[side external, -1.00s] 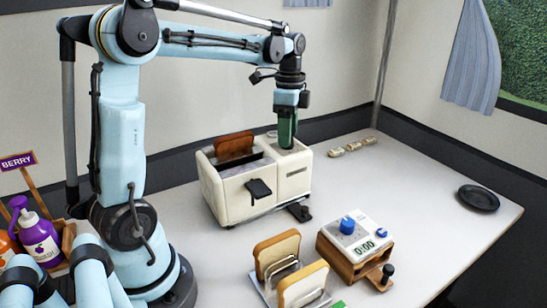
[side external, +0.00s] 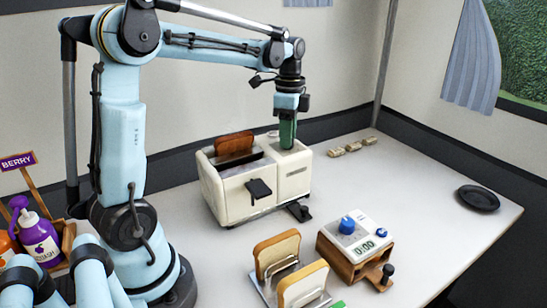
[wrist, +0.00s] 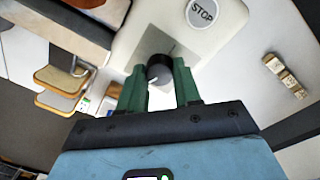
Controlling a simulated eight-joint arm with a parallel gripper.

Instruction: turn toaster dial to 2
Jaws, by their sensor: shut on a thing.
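The cream toaster (side external: 240,185) stands on the table with a brown slice of toast (side external: 234,146) showing in a top slot. Its dial (wrist: 159,70) is a dark round knob on the toaster's top, beside a STOP button (wrist: 203,12). My gripper (side external: 287,140) points straight down over the right end of the toaster. In the wrist view its two green fingers (wrist: 160,85) stand on either side of the dial and are shut on it. The dial's scale and numbers are too small or hidden to read.
A timer (side external: 355,235) with a blue knob reads 0:00 on a wooden stand, front right. A rack with bread slices (side external: 290,275) stands in front. Several small beige blocks (side external: 353,147) and a black plate (side external: 478,198) lie to the right. The table's right side is mostly clear.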

